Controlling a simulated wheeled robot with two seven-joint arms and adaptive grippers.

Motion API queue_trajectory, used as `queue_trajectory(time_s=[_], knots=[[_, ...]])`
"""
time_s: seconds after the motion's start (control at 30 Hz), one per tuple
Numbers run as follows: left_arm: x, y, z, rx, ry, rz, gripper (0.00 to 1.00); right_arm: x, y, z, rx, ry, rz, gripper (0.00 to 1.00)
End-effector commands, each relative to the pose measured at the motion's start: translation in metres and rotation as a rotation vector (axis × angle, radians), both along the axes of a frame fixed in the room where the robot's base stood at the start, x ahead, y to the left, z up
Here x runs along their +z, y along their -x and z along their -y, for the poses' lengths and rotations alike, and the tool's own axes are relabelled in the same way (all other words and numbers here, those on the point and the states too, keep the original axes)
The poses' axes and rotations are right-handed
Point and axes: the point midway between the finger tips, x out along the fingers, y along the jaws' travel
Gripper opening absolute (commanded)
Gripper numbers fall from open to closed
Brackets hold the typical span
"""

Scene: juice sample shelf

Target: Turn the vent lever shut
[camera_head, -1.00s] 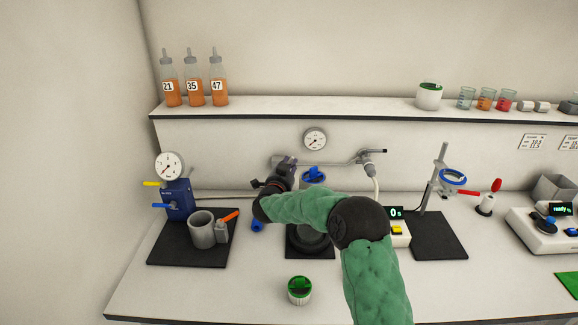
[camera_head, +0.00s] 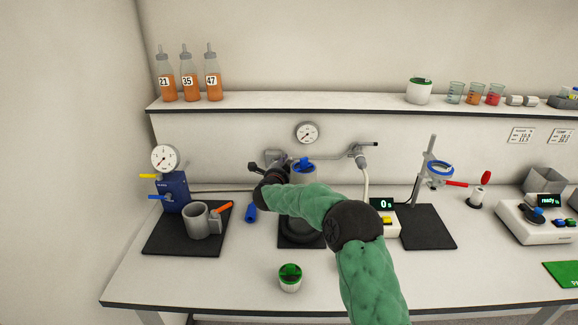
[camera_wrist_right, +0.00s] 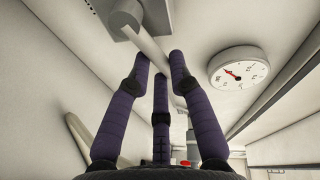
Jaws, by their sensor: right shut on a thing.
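My right gripper (camera_head: 270,168) is at the grey fitting (camera_head: 274,157) on the left end of the pipe below the wall gauge. In the right wrist view, its purple fingers (camera_wrist_right: 161,62) are closed around a pale lever-like bar (camera_wrist_right: 152,44) that comes from a grey block with a round boss (camera_wrist_right: 126,14). The bar's far end is hidden behind the fingers. In the head view, the gripper and forearm hide most of this spot. I cannot tell the lever's exact angle. My left gripper is not in view.
The wall gauge (camera_head: 307,132) is close by, also in the wrist view (camera_wrist_right: 238,68). A vessel with a blue top (camera_head: 304,164) stands just right of the gripper. A blue pump (camera_head: 174,192) and grey mug (camera_head: 200,221) stand left.

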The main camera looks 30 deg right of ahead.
Motion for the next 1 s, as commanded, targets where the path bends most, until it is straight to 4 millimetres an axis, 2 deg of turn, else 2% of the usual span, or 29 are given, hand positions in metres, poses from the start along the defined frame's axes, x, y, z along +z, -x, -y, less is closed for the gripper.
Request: queue_trajectory(time_s=[0.1,0.43,1.0], knots=[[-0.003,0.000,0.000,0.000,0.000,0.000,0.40,-0.006,-0.008,0.001,-0.001,-0.080,0.048,0.00],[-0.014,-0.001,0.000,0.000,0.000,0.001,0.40,-0.016,-0.010,0.002,-0.003,-0.239,0.145,0.00],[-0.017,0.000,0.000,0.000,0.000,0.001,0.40,-0.018,-0.010,0.002,-0.002,-0.296,0.179,0.00]])
